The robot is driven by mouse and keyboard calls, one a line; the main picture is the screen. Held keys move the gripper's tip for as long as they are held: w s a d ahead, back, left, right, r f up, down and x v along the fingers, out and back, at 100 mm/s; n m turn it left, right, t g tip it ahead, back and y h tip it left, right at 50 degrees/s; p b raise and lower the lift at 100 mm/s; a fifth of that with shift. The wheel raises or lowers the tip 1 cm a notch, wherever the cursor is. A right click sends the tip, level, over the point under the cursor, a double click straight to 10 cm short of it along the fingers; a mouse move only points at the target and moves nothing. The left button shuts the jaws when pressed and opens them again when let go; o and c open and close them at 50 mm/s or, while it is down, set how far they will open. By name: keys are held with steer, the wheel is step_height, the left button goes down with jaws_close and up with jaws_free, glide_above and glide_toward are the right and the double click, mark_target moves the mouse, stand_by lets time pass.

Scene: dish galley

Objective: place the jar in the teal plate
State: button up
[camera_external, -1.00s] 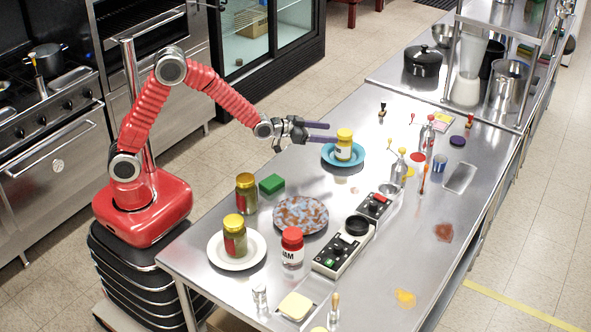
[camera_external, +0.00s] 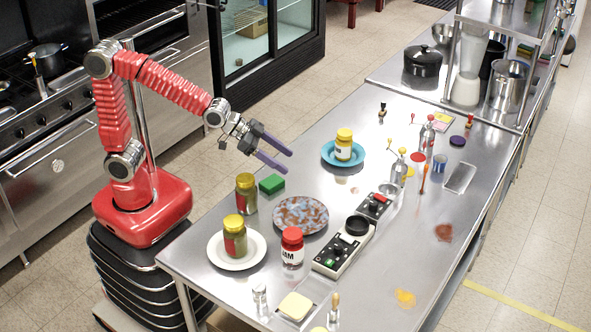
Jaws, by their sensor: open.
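A jar with a yellow lid and a pale label (camera_external: 344,145) stands upright in the teal plate (camera_external: 328,155) near the middle of the table. My gripper (camera_external: 281,157) is open and empty, to the left of the teal plate and apart from it, above the table with its purple fingers pointing down and right. Another yellow-lidded jar (camera_external: 235,236) stands on a white plate (camera_external: 256,257). A red-lidded jam jar (camera_external: 292,248) and a jar with a dark gold lid (camera_external: 246,194) stand directly on the table.
A green sponge (camera_external: 272,184) lies below my gripper. Several bottles, including a metal one (camera_external: 399,170), stand right of the teal plate. The table's right front is mostly clear.

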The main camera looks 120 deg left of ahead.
steer(key=s+d+r+m+g+h, duration=0.1)
steer(key=s+d+m+h, duration=0.1)
steer(key=s+d, duration=0.5)
steer(key=s+d+m+g+h, duration=0.1)
steer(key=s+d, duration=0.3)
steer(key=d, duration=0.6)
steer(key=s+d+f+m+g+h, duration=0.1)
steer(key=s+d+m+g, duration=0.1)
steer(key=s+d, duration=0.6)
steer(key=s, duration=0.3)
steer(key=shift+s+f+h, duration=0.2)
steer(key=shift+s+h, duration=0.1)
steer(key=shift+s, duration=0.1)
